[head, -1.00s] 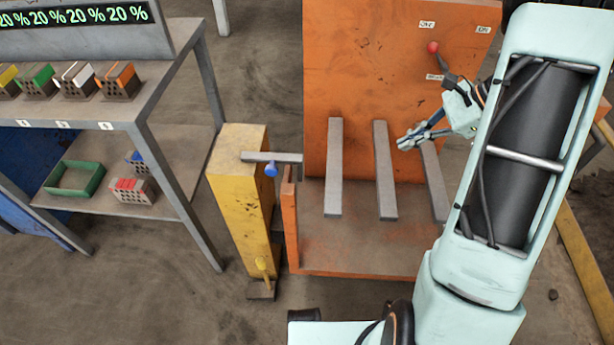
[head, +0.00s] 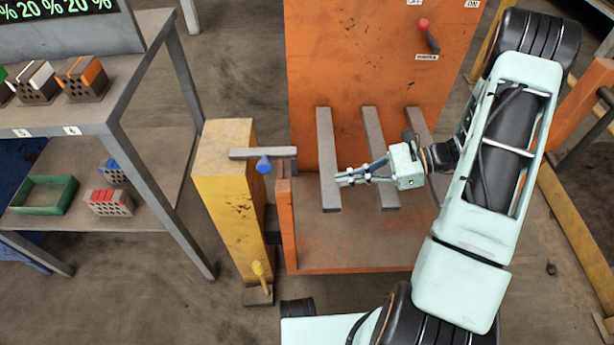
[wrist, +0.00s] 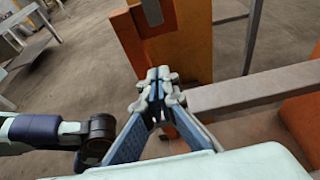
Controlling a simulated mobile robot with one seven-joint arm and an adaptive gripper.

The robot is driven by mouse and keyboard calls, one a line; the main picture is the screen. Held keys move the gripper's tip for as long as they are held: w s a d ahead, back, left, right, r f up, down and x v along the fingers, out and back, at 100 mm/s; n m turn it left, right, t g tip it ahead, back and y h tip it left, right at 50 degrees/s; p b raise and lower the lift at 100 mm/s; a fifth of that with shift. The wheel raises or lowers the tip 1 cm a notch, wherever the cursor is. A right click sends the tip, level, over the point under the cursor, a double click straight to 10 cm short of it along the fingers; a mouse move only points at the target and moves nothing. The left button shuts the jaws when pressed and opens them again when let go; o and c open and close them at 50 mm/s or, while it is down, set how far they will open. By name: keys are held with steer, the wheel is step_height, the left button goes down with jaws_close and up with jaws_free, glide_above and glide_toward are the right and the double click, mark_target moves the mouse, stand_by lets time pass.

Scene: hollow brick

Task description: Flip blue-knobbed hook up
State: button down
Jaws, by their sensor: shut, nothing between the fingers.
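The blue-knobbed hook is a grey bar (head: 240,153) lying level across the top of the yellow post, reaching right over the orange side plate. Its blue knob (head: 264,165) points toward me. My gripper (head: 340,180) is shut and empty, to the right of the knob and apart from it, over the leftmost grey bar of the orange machine. In the wrist view the shut fingertips (wrist: 158,88) point at the yellow post and orange plate. I cannot make out the blue knob there.
The yellow post (head: 228,200) carries a yellow knob (head: 259,270) low down. The orange machine (head: 360,70) has several grey bars and a red-knobbed lever (head: 428,36). A shelf table (head: 150,75) with bricks and a green tray (head: 42,195) stands left.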

steer(key=b+x, duration=0.3)
steer(key=x, duration=0.7)
steer(key=shift+r, duration=2)
steer(key=shift+d+r, duration=0.1)
